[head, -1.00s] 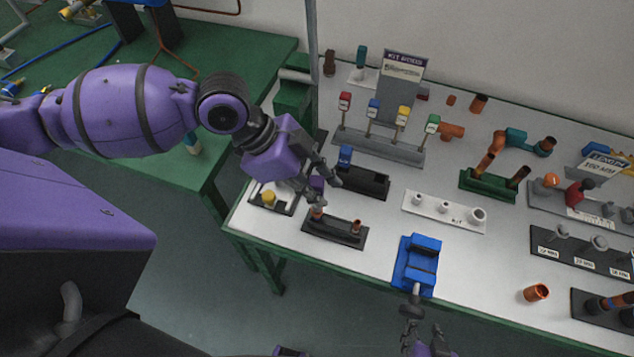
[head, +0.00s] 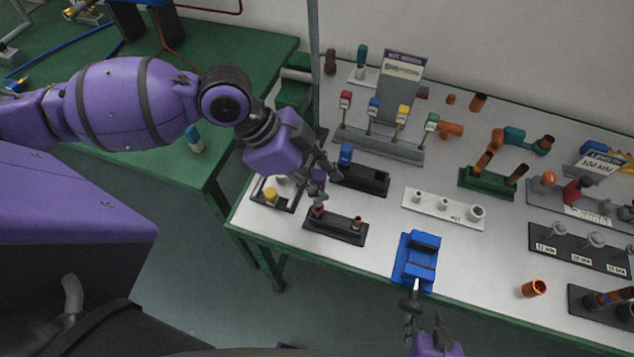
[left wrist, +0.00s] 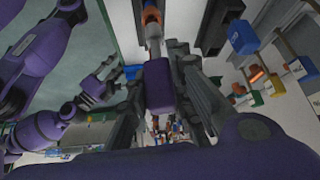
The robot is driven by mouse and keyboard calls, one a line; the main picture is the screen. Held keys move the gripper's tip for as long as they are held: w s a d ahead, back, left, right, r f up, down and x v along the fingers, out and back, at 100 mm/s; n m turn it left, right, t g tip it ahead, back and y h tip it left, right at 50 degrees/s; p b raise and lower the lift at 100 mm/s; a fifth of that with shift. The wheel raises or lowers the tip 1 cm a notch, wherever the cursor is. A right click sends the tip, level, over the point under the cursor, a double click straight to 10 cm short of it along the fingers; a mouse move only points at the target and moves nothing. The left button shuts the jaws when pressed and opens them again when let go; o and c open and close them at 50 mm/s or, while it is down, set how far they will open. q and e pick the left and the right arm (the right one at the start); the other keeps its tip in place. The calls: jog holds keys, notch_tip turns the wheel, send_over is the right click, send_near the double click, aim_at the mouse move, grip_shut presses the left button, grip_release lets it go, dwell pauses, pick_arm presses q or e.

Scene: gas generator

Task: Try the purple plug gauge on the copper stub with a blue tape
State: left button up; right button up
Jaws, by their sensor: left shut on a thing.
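My left gripper (head: 326,186) is shut on the purple plug gauge (left wrist: 158,86), holding it by its purple handle above the left end of a black two-stub stand (head: 334,228). In the left wrist view the gauge's grey tip points at a copper stub (left wrist: 151,17) and is at or close to its mouth; I cannot tell if it is inside. In the head view this left stub (head: 318,211) is below the gauge, with a second copper stub (head: 356,223) to its right. My right gripper (head: 426,328) looks open and empty at the front edge.
A blue vise-like block (head: 418,262) stands just beyond my right gripper. A black tray (head: 374,184) with a blue piece is behind the stub stand. A board with a yellow knob (head: 270,194) is left. A loose copper ring (head: 534,288) lies at front right.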

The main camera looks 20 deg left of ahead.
jog(key=shift+w+a+r, duration=0.1)
dwell(0.4)
jog(key=shift+w+r, duration=0.3)
jog(key=shift+w, duration=0.2)
jog(key=shift+s, duration=0.35)
jog(key=shift+w, duration=0.15)
dwell(0.4)
pick_arm(q)
jog(key=shift+f, duration=0.3)
pick_arm(e)
jog(key=shift+w, duration=0.1)
pick_arm(q)
jog(key=shift+f, duration=0.35)
pick_arm(e)
jog(key=shift+s+f, duration=0.2)
